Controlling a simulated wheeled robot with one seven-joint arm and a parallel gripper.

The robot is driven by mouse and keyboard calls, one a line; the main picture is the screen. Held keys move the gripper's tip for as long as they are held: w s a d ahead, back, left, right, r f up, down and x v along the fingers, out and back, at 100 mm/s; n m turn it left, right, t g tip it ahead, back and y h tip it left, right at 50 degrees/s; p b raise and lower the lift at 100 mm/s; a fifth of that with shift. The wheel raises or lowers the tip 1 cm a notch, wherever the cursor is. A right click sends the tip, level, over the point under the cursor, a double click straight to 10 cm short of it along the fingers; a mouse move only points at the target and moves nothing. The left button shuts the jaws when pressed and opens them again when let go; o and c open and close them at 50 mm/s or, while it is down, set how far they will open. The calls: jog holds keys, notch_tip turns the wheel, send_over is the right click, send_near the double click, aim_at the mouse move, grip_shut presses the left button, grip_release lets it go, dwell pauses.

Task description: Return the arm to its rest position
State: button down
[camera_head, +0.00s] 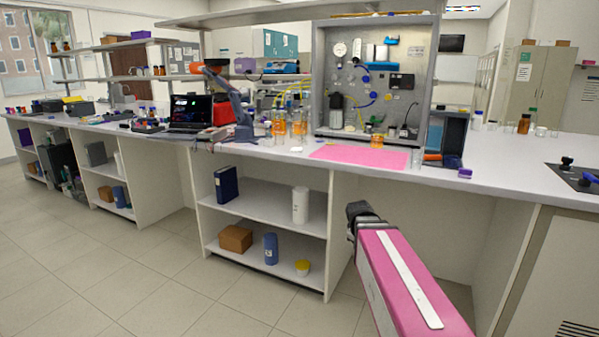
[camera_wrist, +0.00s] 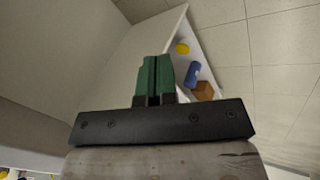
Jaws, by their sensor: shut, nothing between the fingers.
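My arm, a pink link with a white strip, reaches in from the lower right of the head view, in front of the bench and below its top. My gripper is not clearly seen in the head view; only a dark joint shows at the link's far end. In the wrist view my gripper (camera_wrist: 152,78) has its green fingers together, with nothing between them. It hangs clear of the bench (camera_head: 270,180), apart from the open shelf unit under it.
The shelf unit holds a blue binder (camera_head: 226,184), a white cylinder (camera_head: 300,205), a brown box (camera_head: 235,239), a blue container (camera_head: 271,248) and a yellow-lidded tub (camera_head: 302,267). A pink mat (camera_head: 360,157) lies before the rig panel (camera_head: 375,75). The floor at left is clear.

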jog(key=s+a+f+m+g+y, duration=0.2)
jog(key=s+f+m, duration=0.6)
jog(key=s+f, duration=0.4)
jog(key=shift+s+a+f+g, duration=0.45)
jog(key=shift+a+g, duration=0.45)
jog(key=shift+g, duration=0.3)
